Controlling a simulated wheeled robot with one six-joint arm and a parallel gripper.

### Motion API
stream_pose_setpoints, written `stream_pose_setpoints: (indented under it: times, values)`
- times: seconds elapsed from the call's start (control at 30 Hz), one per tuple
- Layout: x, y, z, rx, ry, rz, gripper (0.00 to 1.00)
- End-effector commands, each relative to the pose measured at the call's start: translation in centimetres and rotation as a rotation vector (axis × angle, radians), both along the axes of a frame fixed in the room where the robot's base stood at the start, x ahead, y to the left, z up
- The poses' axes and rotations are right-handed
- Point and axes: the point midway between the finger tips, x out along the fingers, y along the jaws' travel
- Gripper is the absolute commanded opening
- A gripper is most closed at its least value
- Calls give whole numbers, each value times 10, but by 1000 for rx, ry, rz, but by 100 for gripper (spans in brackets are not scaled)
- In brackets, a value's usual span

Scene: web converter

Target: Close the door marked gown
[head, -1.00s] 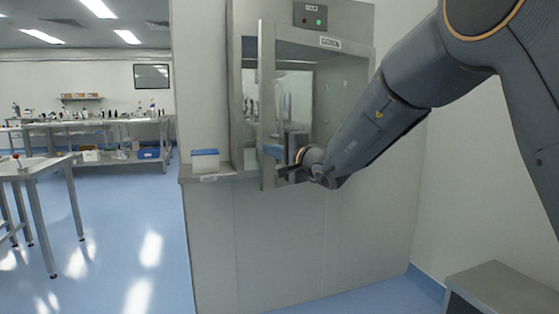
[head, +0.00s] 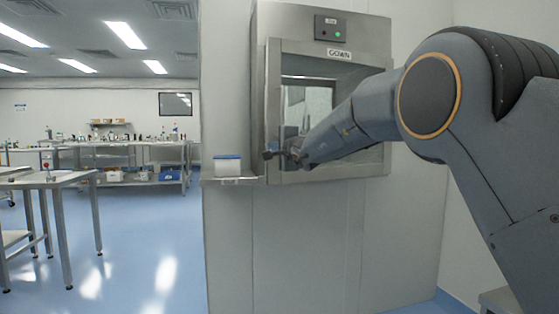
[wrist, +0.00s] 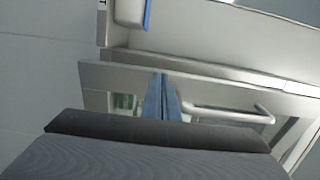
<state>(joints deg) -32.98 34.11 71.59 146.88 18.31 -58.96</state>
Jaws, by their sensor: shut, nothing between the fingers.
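The door marked GOWN (head: 273,75) is a steel-framed glass door on the wall hatch. It sits against or very close to the hatch frame (head: 258,90); I cannot tell if a small gap remains. The GOWN label (head: 340,53) is at its top. My gripper (head: 270,154) is shut and empty, at the lower left part of the door. In the wrist view, my shut fingers (wrist: 161,92) lie over the door's steel edge (wrist: 215,82); contact is unclear. A bar handle (wrist: 235,114) shows beside them.
A small ledge (head: 230,181) with a white, blue-topped box (head: 227,166) juts out just left of the hatch. A panel with a green light (head: 328,28) is above the door. Steel tables (head: 60,180) stand at left, with open blue floor (head: 150,250) between.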

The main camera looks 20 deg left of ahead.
Motion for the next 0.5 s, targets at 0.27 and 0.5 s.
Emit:
stream_pose_setpoints:
  times: [0.27,0.5]
  values:
    - [19,23,-5,1,-3,-41,0]
    - [27,33,-3,5,0,-73,0]
